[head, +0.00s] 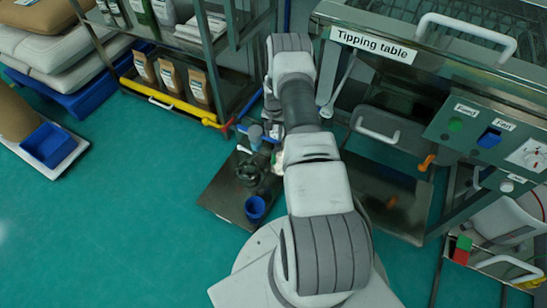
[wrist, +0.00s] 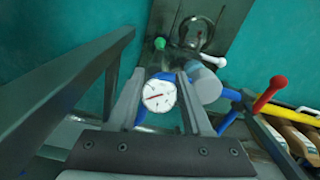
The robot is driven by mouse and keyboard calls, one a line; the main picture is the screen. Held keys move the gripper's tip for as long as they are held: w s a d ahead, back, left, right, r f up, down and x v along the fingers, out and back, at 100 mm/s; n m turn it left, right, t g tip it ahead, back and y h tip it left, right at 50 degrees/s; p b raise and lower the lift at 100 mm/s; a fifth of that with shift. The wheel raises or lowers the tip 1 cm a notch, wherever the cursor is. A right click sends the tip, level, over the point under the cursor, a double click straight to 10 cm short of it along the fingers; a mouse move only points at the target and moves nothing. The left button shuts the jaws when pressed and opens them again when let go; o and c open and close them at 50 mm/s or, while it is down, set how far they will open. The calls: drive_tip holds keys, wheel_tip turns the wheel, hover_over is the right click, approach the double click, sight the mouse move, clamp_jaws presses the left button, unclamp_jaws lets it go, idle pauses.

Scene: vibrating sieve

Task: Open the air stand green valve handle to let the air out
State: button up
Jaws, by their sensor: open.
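The green valve handle (wrist: 160,43) shows in the wrist view as a small rounded knob, beyond my fingertips and slightly left of centre. Its stem is partly hidden. The air stand's blue pipe (wrist: 229,118) runs behind my fingers, with a white round gauge (wrist: 155,97) and a grey cylinder (wrist: 206,86) beside it. A red handle (wrist: 270,90) stands to the right. My gripper (wrist: 160,78) is open; the gauge shows between its fingers, and nothing is seen held. In the head view my arm hides most of the gripper and the green handle cannot be made out.
A shelf rack with bags (head: 170,75) and a yellow front edge stands left of my arm. The tipping table (head: 373,45) and control panel (head: 490,135) are at right. A dark metal plate (head: 222,190) holds a blue cup (head: 255,208). A grey bar (wrist: 70,95) runs close left of my gripper.

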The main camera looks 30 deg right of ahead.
sight(274, 156)
wheel_tip(274, 156, down, 16)
drive_tip(key=b, duration=0.5)
drive_tip(key=shift+b, duration=0.35)
clamp_jaws()
idle(0.9)
